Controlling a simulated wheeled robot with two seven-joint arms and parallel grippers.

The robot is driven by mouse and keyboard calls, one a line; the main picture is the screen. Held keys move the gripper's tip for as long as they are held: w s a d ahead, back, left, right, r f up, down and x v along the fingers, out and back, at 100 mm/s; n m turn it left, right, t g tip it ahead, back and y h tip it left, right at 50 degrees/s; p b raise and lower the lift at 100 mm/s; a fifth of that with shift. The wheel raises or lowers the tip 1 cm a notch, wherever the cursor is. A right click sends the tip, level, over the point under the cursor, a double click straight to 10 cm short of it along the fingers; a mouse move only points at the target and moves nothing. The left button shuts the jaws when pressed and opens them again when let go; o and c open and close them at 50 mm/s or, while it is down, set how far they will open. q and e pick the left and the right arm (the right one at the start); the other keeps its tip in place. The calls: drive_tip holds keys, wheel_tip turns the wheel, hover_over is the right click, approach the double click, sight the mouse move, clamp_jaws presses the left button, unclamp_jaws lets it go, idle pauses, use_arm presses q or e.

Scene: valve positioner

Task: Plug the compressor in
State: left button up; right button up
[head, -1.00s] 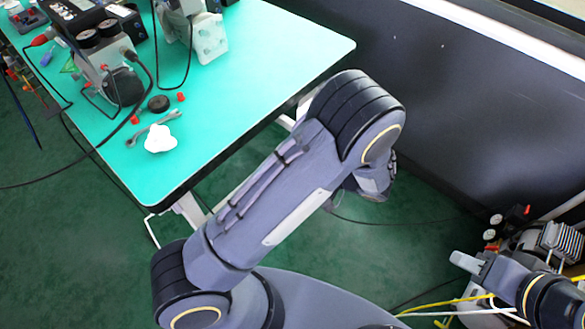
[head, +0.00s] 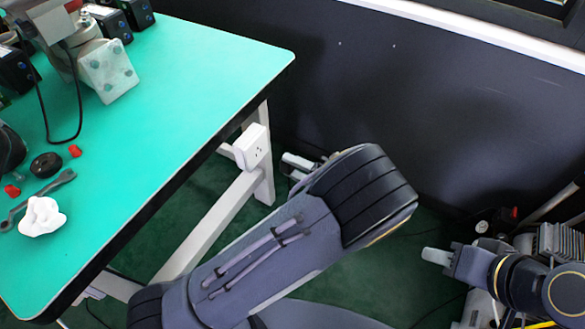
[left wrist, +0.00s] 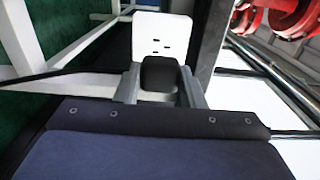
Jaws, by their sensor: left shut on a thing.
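A white outlet box (head: 252,147) with slots is fixed to the table's white leg frame below the tabletop. Its slotted face (left wrist: 162,35) shows straight ahead in the left wrist view. My left gripper (head: 291,163) is just right of the outlet in the head view, mostly hidden behind my arm. It is shut on a dark plug (left wrist: 160,74), which overlaps the outlet's lower part in the wrist view; I cannot tell if they touch. The compressor (head: 562,240) is partly visible at the lower right. My right gripper (head: 436,256) is beside it; its jaw gap is not clear.
The green table (head: 190,90) holds a wrench (head: 45,195), a white knob-like part (head: 42,216), a black round part (head: 46,164) and red caps (head: 75,151). A dark wall (head: 400,80) stands behind. White frame bars (head: 215,222) run below the tabletop.

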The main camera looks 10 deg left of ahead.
sight(258, 151)
use_arm(q)
drive_tip(key=x, duration=0.5)
drive_tip(key=shift+a+p, duration=0.1)
drive_tip(key=shift+p, duration=0.2)
drive_tip(key=shift+w+a+b, duration=0.1)
drive_tip(key=shift+a+b, duration=0.1)
drive_tip(key=shift+b, duration=0.1)
idle(1.7)
drive_tip(key=shift+w+a, duration=0.2)
drive_tip(key=shift+a, duration=0.35)
idle(0.4)
drive_tip(key=o, duration=1.1)
drive_tip(key=shift+c, duration=0.2)
drive_tip(key=shift+d, duration=0.1)
drive_tip(key=v, duration=0.7)
drive_tip(key=shift+s+d+p, duration=0.15)
drive_tip(key=shift+d+p, duration=0.15)
drive_tip(key=shift+p, duration=0.1)
drive_tip(key=shift+s, duration=0.1)
